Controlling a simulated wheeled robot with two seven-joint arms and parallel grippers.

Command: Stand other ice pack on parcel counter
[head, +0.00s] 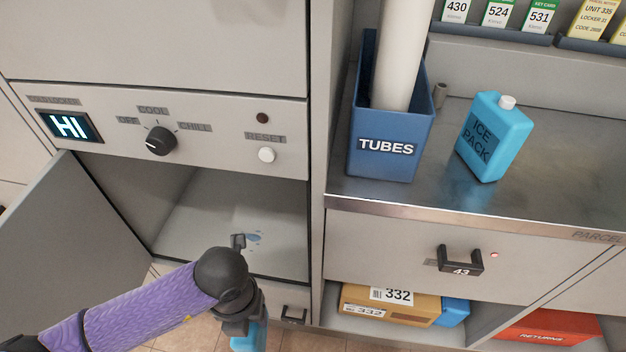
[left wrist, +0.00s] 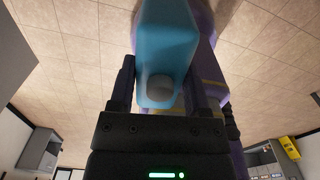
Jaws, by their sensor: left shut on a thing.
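One blue ice pack (head: 493,136) with a white cap stands upright on the metal parcel counter (head: 576,176), right of the tubes bin. My left gripper (head: 252,318) is low in front of the open locker. It is shut on another blue ice pack (head: 250,340), mostly cut off by the bottom edge of the head view. In the left wrist view this held ice pack (left wrist: 168,45) sits between the two fingers, its grey cap towards the palm. My right gripper is not in view.
The blue tubes bin (head: 391,150) with a tall roll stands at the counter's left end. The open locker door (head: 60,255) swings out at left. The locker floor (head: 215,225) has a small wet patch. A drawer handle (head: 461,260) sticks out below the counter. Counter room is free around the standing pack.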

